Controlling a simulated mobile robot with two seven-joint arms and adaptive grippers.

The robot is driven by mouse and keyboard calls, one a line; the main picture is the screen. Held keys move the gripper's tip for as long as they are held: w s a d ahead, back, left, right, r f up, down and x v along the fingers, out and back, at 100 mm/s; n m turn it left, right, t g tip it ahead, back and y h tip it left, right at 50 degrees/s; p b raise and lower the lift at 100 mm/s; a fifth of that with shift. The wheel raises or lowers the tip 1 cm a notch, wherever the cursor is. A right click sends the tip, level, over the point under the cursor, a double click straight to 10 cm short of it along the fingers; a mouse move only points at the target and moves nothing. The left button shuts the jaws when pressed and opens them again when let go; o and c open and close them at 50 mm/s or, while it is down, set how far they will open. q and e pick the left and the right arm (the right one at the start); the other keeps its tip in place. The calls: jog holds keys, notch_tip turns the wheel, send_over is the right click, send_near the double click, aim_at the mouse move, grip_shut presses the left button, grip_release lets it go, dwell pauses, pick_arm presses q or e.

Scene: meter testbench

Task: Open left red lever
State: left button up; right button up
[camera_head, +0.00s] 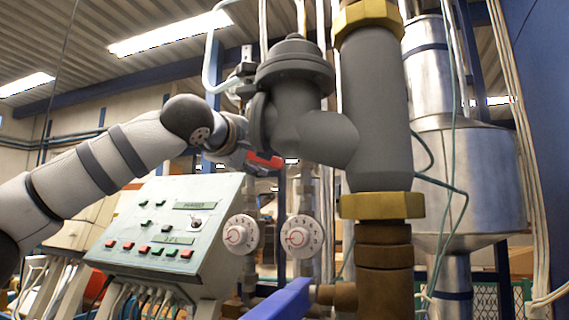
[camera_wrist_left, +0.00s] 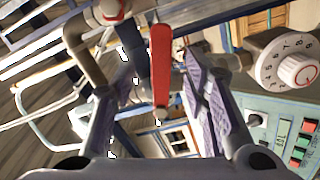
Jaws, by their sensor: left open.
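The red lever (camera_wrist_left: 160,62) hangs lengthwise between the two fingers of my left gripper (camera_wrist_left: 162,78) in the left wrist view. The fingers are spread, with a visible gap on each side of the lever. In the head view a small part of the red lever (camera_head: 264,161) shows behind the grey valve body (camera_head: 300,105). My left gripper (camera_head: 240,158) reaches in beside it, its fingers mostly hidden by that valve body. My right gripper is in neither view.
Two white dials (camera_head: 240,234) and (camera_head: 301,236) sit below the lever. A control panel (camera_head: 165,225) with several buttons stands at lower left. A thick grey pipe (camera_head: 376,110) with brass nuts stands to the right. A blue bar (camera_head: 280,302) crosses the lower front.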

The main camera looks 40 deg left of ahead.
pick_arm(q)
jog(key=x, duration=0.3)
jog(key=b+x, duration=0.1)
jog(key=x, duration=0.2)
jog(key=shift+w+f, duration=0.1)
jog(key=shift+f, duration=0.15)
jog(key=shift+r, duration=0.25)
grip_shut()
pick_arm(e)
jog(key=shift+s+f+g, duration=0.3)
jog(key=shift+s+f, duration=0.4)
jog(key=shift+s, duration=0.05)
